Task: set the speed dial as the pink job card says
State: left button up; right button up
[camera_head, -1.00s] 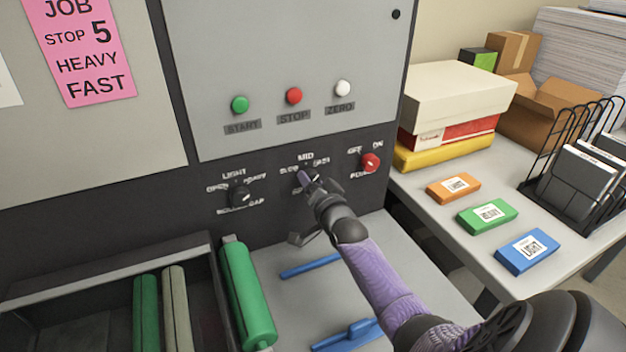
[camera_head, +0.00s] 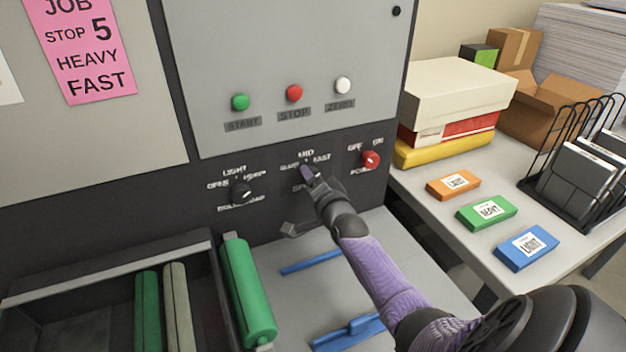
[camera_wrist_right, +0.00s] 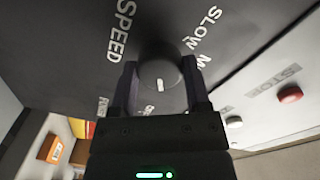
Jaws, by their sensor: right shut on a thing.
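The pink job card (camera_head: 80,45) at the upper left of the head view reads JOB, STOP 5, HEAVY, FAST. The speed dial, a dark round knob with a white mark, shows in the right wrist view (camera_wrist_right: 160,76). My right gripper (camera_head: 308,174) is shut on it, with one finger on each side in the wrist view (camera_wrist_right: 158,82). The white mark sits low on the knob face there. SLOW and part of MID show; I cannot tell which label the mark meets. In the head view the gripper mostly hides the dial. My left gripper is out of view.
A black dial (camera_head: 241,192) sits left of the speed dial and a red power knob (camera_head: 370,160) right of it. Green (camera_head: 240,102), red (camera_head: 294,93) and white (camera_head: 343,86) buttons are above.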

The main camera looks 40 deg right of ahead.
jog(key=o, duration=1.3)
jog(key=p+v, duration=0.3)
jog(key=v, duration=0.7)
jog(key=shift+d, duration=0.1)
